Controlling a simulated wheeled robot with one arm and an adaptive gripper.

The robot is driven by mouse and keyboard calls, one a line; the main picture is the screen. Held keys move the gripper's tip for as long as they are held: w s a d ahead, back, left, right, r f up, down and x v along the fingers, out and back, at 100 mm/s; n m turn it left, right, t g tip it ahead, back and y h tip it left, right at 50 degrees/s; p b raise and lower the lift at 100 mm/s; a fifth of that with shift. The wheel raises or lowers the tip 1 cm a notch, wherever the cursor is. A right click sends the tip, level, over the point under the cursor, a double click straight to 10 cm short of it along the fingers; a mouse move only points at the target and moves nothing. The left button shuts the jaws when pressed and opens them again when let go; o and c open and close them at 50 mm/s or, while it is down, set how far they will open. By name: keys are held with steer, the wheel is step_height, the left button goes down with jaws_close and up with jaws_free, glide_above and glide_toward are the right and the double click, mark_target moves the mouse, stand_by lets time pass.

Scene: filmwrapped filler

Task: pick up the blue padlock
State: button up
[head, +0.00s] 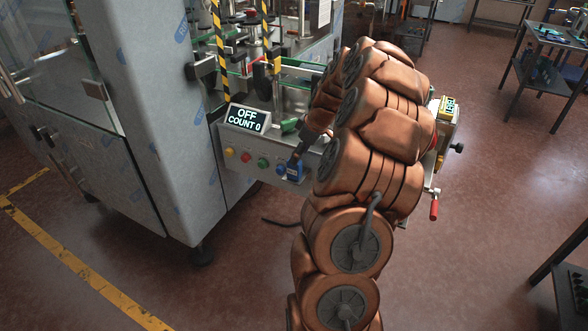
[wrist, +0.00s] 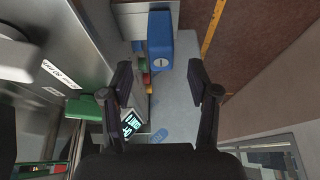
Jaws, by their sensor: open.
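The blue padlock (wrist: 160,45) shows in the wrist view at the top middle, a blue block with a small slot on its face. It lies beyond my fingertips, roughly in line with the gap between them. My gripper (wrist: 165,84) is open, its two dark fingers apart with nothing between them. In the head view the padlock (head: 293,171) is a small blue shape at the front of the machine's button panel. My gripper (head: 297,157) is close above it there, and my arm hides part of that area. I cannot tell how the padlock is held.
The panel (head: 233,168) carries several coloured buttons beside the padlock. An "OFF COUNT 0" display (head: 247,120) stands above them. A green part (wrist: 88,107) juts out near the left finger in the wrist view. The floor in front is mostly clear.

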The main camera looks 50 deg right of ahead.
mark_target(295, 173)
steer(key=shift+p+x, duration=1.05)
steer(key=shift+x, duration=1.3)
jaws_close()
